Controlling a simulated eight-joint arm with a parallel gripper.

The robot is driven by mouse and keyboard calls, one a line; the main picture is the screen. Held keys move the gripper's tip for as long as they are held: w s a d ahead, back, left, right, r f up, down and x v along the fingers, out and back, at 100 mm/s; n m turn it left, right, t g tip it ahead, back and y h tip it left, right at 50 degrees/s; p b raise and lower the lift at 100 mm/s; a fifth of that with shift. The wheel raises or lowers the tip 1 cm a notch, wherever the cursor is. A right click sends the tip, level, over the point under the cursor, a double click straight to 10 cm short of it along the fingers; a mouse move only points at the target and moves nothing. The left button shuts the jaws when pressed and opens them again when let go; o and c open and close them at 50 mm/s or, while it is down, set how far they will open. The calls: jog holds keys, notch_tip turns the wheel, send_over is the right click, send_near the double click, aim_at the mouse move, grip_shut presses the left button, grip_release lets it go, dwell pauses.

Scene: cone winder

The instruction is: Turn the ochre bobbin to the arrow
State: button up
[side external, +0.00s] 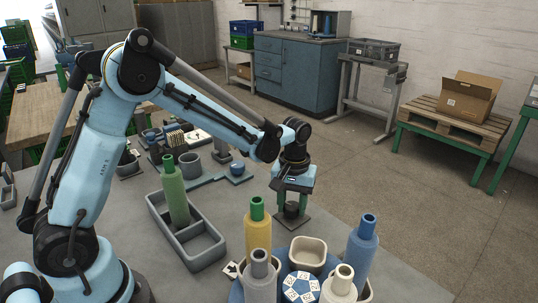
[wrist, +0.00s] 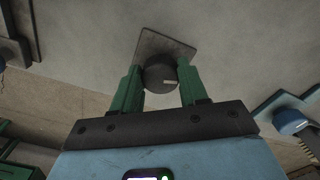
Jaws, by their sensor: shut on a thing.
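The ochre bobbin (side external: 259,236), with a green top, stands upright on a blue round carrier (side external: 236,293) at the bottom of the side view. A white card with a black arrow (side external: 231,268) lies at the carrier's left edge, left of the ochre bobbin and apart from it. My gripper (side external: 292,207) points down behind the carrier, its green fingers on either side of a dark round knob (side external: 291,211). In the wrist view the knob (wrist: 160,76), with a pale mark line, sits on a square plate (wrist: 166,44) and the fingers are shut on it.
The carrier also bears a grey bobbin (side external: 261,280), a white bobbin (side external: 342,282), a blue bobbin (side external: 362,245) and an empty cream cup (side external: 307,254). A green bobbin (side external: 174,196) stands in a grey tray (side external: 209,255) at left. The tabletop right of my gripper is clear.

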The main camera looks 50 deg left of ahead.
aim_at(292, 206)
dwell(0.3)
jog(key=o, duration=1.1)
jog(key=shift+c, duration=0.2)
notch_tip(292, 206, up, 12)
jog(key=shift+r, duration=0.1)
